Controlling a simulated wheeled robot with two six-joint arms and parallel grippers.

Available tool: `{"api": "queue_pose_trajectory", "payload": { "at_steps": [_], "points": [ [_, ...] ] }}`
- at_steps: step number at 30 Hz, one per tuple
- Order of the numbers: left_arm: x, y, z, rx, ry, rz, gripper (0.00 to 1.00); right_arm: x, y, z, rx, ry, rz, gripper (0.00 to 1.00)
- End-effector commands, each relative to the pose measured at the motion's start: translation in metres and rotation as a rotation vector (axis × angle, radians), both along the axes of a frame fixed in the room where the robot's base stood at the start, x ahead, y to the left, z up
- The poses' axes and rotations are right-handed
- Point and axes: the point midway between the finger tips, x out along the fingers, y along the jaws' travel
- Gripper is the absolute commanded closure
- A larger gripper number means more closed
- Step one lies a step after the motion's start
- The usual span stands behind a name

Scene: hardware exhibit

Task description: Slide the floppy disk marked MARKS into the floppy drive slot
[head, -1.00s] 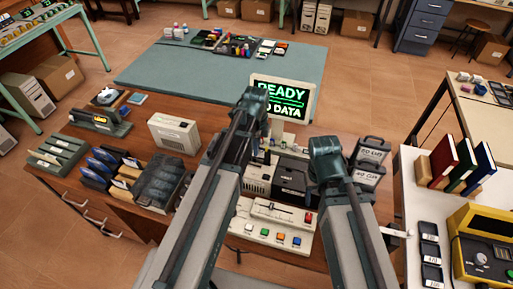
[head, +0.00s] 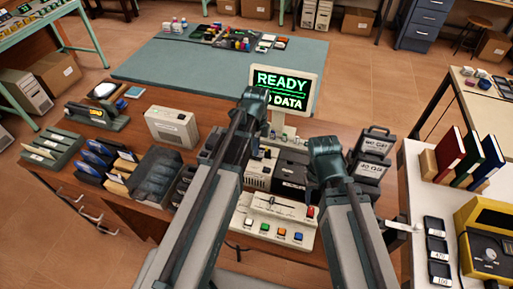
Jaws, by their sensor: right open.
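Several dark blue disk-like items (head: 97,155) stand in a rack on the left of the brown desk. Their labels are too small to read, so I cannot tell which is marked MARKS. A beige box (head: 172,127) stands behind the rack, and a beige and black unit (head: 290,172) sits at the desk's middle; I cannot make out a drive slot on either. My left gripper (head: 256,99) is over the desk in front of the screen, its fingers not clear. My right gripper (head: 325,150) is open over the right of the unit. I see no disk in either.
A screen (head: 284,90) reads READY and partly hidden DATA. A panel with coloured buttons (head: 271,222) lies at the desk's front. Dark labelled boxes (head: 372,155) stand on the right. A white table (head: 415,200) holds books and a yellow device. The teal mat (head: 180,75) behind is mostly clear.

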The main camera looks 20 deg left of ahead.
Motion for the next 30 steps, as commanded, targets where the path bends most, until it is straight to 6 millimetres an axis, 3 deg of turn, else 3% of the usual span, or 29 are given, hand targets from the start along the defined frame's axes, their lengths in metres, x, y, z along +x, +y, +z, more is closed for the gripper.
{"api": "queue_pose_trajectory", "payload": {
  "at_steps": [10,23,27,30],
  "points": [
    [0.000,0.000,-0.016,0.000,0.000,0.000,1.00,0.000,0.000,-0.017,0.000,0.000,0.000,0.50],
    [0.000,0.000,-0.016,0.000,0.000,0.000,1.00,0.000,0.000,-0.016,0.000,0.000,0.000,0.50],
    [0.000,0.000,-0.016,0.000,0.000,0.000,0.75,0.000,0.000,-0.016,0.000,0.000,0.000,0.50],
    [0.000,0.000,-0.016,0.000,0.000,0.000,0.61,0.000,0.000,-0.016,0.000,0.000,0.000,0.50]
  ]
}}
